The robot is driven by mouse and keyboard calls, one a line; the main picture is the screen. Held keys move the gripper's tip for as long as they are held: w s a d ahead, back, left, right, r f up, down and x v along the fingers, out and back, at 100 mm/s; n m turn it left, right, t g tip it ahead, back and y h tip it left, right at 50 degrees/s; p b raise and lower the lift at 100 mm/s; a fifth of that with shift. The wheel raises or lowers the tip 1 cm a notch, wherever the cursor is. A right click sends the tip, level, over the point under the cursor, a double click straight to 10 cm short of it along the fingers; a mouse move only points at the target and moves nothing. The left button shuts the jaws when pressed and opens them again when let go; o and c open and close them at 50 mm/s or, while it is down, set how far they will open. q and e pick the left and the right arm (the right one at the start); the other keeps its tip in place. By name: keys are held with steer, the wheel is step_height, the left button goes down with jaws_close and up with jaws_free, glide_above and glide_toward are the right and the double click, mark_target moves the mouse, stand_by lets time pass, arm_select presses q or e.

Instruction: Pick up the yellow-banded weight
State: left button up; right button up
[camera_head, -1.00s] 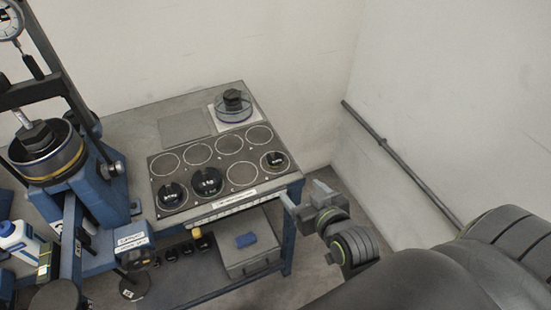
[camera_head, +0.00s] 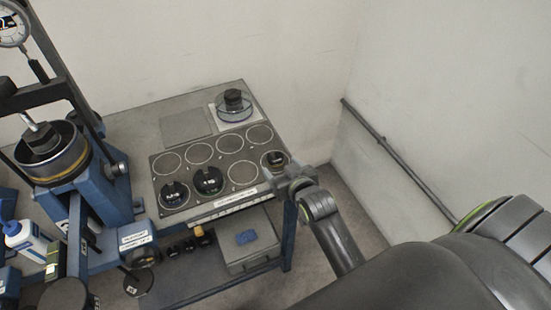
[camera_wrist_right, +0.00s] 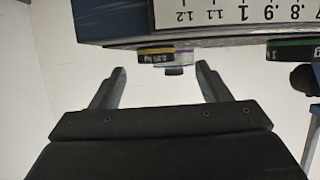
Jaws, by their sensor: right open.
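The yellow-banded weight (camera_head: 275,157) is a small black disc in the right front ring of the grey tray (camera_head: 222,148). In the right wrist view the yellow-banded weight (camera_wrist_right: 157,54) shows edge-on, ahead of and between the fingers, with white lettering on its side. My right gripper (camera_head: 280,179) is at the tray's right front corner, just short of the weight. In the wrist view my right gripper (camera_wrist_right: 160,78) is open, with nothing between its fingers. My left gripper is not in view.
A green-banded weight (camera_head: 208,182) and another black weight (camera_head: 173,195) sit farther left in the tray. A scale strip (camera_wrist_right: 235,14) runs along the bench front. A blue press (camera_head: 85,190) stands left; a wall is right.

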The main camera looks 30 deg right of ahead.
mark_target(277, 161)
steer(key=shift+d+r+p+x, duration=0.15)
steer(key=shift+p+x, duration=0.1)
steer(key=shift+x, duration=0.95)
steer(key=shift+d+r+p+x, duration=0.1)
steer(key=shift+p+x, duration=0.1)
steer(key=shift+x, duration=0.95)
steer(key=c, duration=0.9)
steer(key=shift+c, duration=0.8)
steer(key=shift+w+r, duration=0.1)
